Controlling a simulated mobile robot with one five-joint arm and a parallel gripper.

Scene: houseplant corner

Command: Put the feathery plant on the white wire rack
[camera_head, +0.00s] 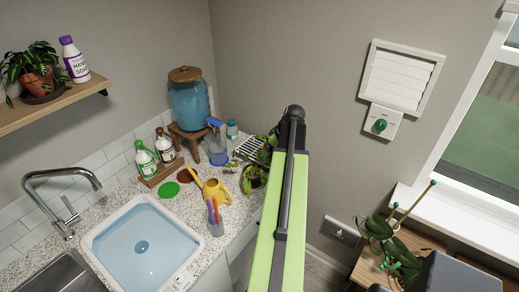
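The white wire rack (247,148) stands at the back right of the counter, partly covered by my arm. Green foliage (264,152) shows at its right edge beside my arm; I cannot tell whether it rests on the rack. A leafy potted plant (254,179) stands on the counter in front of the rack, partly behind my arm. I cannot tell which of these, if either, is the feathery plant. My arm reaches up to the counter's right end.
A yellow watering can (214,191), a cup of pens (215,217), a blue spray bottle (217,145) and a water dispenser (188,98) crowd the counter left of the rack. A filled sink (103,247) lies at left. A plant (390,240) stands at lower right; another (32,72) is on the shelf.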

